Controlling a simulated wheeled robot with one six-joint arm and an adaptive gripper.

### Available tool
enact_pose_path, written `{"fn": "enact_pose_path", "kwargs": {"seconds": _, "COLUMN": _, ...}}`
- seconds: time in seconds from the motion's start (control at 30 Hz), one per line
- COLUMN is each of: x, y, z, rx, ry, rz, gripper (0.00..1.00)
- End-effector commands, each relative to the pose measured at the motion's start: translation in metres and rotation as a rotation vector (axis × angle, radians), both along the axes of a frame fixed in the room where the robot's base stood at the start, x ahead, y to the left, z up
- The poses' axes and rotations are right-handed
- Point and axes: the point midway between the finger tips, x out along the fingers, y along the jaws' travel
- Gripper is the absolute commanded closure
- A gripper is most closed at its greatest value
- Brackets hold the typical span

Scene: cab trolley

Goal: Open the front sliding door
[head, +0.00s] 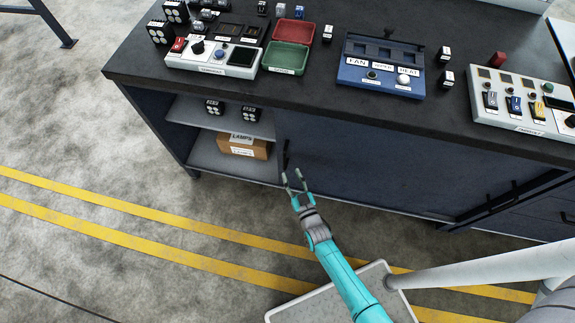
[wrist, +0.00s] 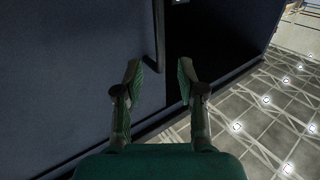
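The dark blue sliding door (head: 370,170) covers the middle of the cabinet front under the bench, and the left bay stands open beside it. Its black upright handle (head: 286,155) is near the door's left edge. In the wrist view the handle (wrist: 158,35) runs down from the top, and its lower end shows between my fingertips. My gripper (head: 294,179) is open and empty, with its fingers apart just in front of the handle's lower end. In the wrist view my gripper (wrist: 159,72) shows no contact with the handle; the exact depth gap is unclear.
The open bay (head: 205,150) holds black boxes and a cardboard box (head: 243,148) on shelves. Control panels, trays and small parts stand on the dark benchtop (head: 140,60). A grey platform (head: 335,300) lies below my arm. The striped floor at left is clear.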

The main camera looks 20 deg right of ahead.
Motion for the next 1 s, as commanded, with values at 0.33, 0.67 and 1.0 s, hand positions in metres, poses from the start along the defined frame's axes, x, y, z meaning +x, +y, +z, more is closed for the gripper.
{"fn": "enact_pose_path", "kwargs": {"seconds": 0.33, "x": -0.038, "y": 0.001, "z": 0.0, "rx": -0.001, "ry": 0.0, "rz": -0.001, "gripper": 0.61}}
{"fn": "enact_pose_path", "kwargs": {"seconds": 0.67, "x": -0.04, "y": 0.001, "z": 0.0, "rx": -0.001, "ry": -0.001, "rz": -0.001, "gripper": 0.61}}
{"fn": "enact_pose_path", "kwargs": {"seconds": 1.0, "x": -0.041, "y": 0.001, "z": 0.0, "rx": -0.001, "ry": 0.0, "rz": 0.0, "gripper": 0.61}}
